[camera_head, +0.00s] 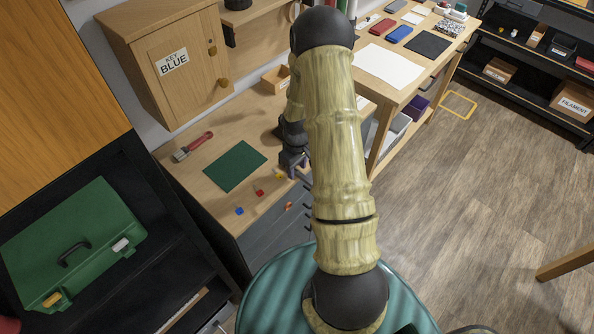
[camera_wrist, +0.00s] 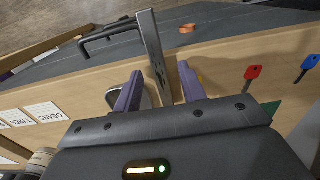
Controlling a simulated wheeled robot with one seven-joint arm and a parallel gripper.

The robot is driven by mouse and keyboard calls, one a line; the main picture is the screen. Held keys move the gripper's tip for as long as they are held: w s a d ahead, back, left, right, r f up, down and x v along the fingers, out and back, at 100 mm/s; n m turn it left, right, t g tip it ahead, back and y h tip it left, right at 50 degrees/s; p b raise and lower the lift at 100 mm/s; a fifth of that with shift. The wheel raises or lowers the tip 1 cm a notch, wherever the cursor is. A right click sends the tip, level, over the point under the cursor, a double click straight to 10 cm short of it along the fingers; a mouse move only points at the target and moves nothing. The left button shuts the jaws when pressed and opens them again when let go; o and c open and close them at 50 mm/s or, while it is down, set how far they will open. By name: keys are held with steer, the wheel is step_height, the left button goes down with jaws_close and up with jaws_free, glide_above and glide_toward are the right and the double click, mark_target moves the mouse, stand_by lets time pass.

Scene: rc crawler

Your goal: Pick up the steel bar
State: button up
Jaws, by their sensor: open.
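The steel bar (camera_wrist: 153,45) is a flat grey metal strip in the wrist view, with a dark hole or mark toward its lower end. It reaches between the two purple fingers of my gripper (camera_wrist: 160,73), which stand apart on either side of it. The fingers are open, with a visible gap on at least the right side. I cannot tell whether the left finger touches the bar. In the head view, my gripper (camera_head: 293,165) is low over the bench's right edge, partly hidden by my arm. The bar cannot be made out there.
The wooden bench (camera_head: 225,217) holds a green mat (camera_head: 235,166), a red-handled tool (camera_head: 196,146) and small coloured pieces. A red key (camera_wrist: 252,75) and blue key (camera_wrist: 307,67) lie right of my gripper.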

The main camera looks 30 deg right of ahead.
steer(key=shift+f, duration=0.4)
steer(key=shift+c, duration=0.4)
jaws_close()
